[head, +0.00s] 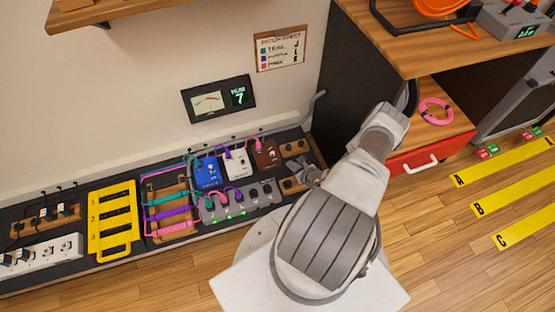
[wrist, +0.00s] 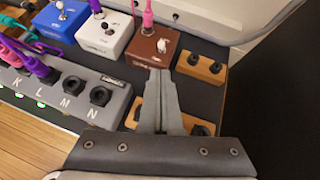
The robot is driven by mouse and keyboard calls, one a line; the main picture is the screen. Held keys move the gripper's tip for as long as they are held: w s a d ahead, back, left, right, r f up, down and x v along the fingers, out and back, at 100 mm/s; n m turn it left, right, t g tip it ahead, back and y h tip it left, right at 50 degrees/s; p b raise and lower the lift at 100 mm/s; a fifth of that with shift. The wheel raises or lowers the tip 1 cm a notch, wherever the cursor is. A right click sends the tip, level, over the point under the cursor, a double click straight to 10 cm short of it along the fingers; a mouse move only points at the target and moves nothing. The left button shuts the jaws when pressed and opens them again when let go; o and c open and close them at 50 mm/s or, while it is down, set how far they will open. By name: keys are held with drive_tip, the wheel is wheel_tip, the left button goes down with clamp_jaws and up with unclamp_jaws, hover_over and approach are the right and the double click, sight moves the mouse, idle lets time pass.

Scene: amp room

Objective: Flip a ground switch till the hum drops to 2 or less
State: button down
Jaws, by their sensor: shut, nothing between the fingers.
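The hum meter (head: 218,99) on the wall has a needle dial and a green digit that looks like 7. Blue (head: 207,173), white (head: 238,163) and brown (head: 266,154) pedals stand in a row on the dark board. In the wrist view, the brown pedal (wrist: 146,50) has a pale toggle switch (wrist: 163,45) on top; the white pedal (wrist: 103,35) and blue pedal (wrist: 58,18) have small switches too. My gripper (wrist: 160,76) is shut and empty, its tips just in front of the brown pedal, below its toggle in the picture. I cannot tell whether they touch the pedal.
A grey box (wrist: 62,101) with lettered sockets and colored plugs lies left of my gripper. Wooden socket blocks (wrist: 203,68) sit beside and under the fingers. A dark cabinet side (head: 343,85) stands close on the right. A yellow rack (head: 112,218) is farther left.

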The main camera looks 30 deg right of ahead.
sight(273, 153)
drive_tip(key=shift+s+a+f+m+h, duration=0.2)
drive_tip(key=shift+s+f, duration=0.25)
drive_tip(key=shift+f, duration=0.3)
drive_tip(key=shift+s+a+f+m+h, duration=0.15)
drive_tip(key=shift+s+f+m, duration=0.25)
drive_tip(key=shift+f, duration=0.35)
drive_tip(key=shift+f, duration=0.1)
drive_tip(key=shift+w+f+b, duration=0.25)
drive_tip(key=shift+w+b, duration=0.05)
drive_tip(key=shift+b, duration=0.1)
drive_tip(key=b+x, duration=0.2)
drive_tip(key=x, duration=0.2)
drive_tip(key=b+x, duration=0.3)
drive_tip(key=x, duration=0.2)
drive_tip(key=shift+f, duration=0.45)
drive_tip(key=w, duration=0.1)
drive_tip(key=w+r+b, duration=0.1)
drive_tip(key=w, duration=0.1)
drive_tip(key=shift+w, duration=0.15)
drive_tip(key=shift+w+d+r, duration=0.1)
drive_tip(key=shift+w+r, duration=0.1)
drive_tip(key=shift+w, duration=0.1)
drive_tip(key=shift+r+g, duration=0.15)
drive_tip(key=shift+g, duration=0.25)
drive_tip(key=shift+w+g+p, duration=0.1)
drive_tip(key=shift+g+p, duration=0.3)
drive_tip(key=shift+p, duration=0.05)
drive_tip(key=shift+w+r+g+p, duration=0.25)
drive_tip(key=shift+g+p, duration=0.2)
drive_tip(key=shift+g, duration=0.55)
